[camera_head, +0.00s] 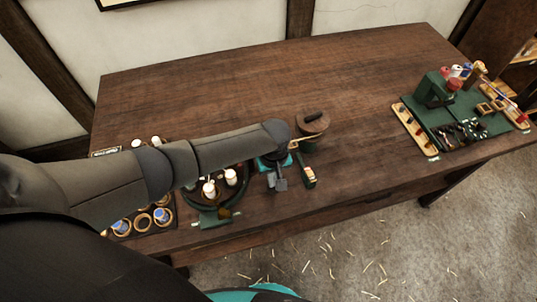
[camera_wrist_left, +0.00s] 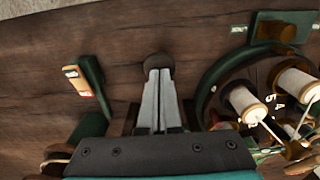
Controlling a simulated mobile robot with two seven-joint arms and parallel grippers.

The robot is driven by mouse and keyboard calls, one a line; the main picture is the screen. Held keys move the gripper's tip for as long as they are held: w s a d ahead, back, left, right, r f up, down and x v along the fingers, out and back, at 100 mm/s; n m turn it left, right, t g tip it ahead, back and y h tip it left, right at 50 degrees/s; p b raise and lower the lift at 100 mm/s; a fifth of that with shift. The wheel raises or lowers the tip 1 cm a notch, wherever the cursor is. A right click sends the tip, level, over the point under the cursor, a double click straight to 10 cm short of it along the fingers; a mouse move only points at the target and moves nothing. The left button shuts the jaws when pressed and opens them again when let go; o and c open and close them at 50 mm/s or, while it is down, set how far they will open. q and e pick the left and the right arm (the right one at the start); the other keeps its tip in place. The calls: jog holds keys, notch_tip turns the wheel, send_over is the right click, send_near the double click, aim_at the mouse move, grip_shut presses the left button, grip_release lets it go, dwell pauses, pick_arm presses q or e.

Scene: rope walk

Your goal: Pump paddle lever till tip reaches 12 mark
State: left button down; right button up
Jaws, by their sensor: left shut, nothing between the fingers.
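My left gripper (camera_head: 278,184) is shut and empty, low over the near part of the bench. In the left wrist view its grey fingers (camera_wrist_left: 157,98) lie together, and their tips meet or overlap a round dark-brown wooden end (camera_wrist_left: 158,64). That may be the paddle of the lever; I cannot tell whether they touch. A green arm with a small pale and red marked plate (camera_wrist_left: 76,78) stands beside it; it also shows in the head view (camera_head: 309,175). The marks are too small to read. My right gripper is not in view.
A round green stand with white bobbins (camera_head: 231,177) is left of my gripper. A brown lidded pot (camera_head: 312,122) stands behind. A green tray with tools (camera_head: 463,113) is at the right. The wooden bench (camera_head: 220,95) is clear at the back and centre right.

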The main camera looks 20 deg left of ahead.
pick_arm(q)
jog(key=shift+f, duration=0.25)
dwell(0.4)
notch_tip(320, 180, up, 6)
jog(key=p, duration=0.7)
jog(key=shift+w+r, duration=0.15)
jog(key=shift+r, duration=0.1)
jog(key=shift+a+f, duration=0.1)
jog(key=shift+f, duration=0.1)
dwell(0.6)
jog(key=shift+f+b, duration=2.15)
jog(key=shift+f, duration=0.9)
jog(key=shift+r, duration=0.15)
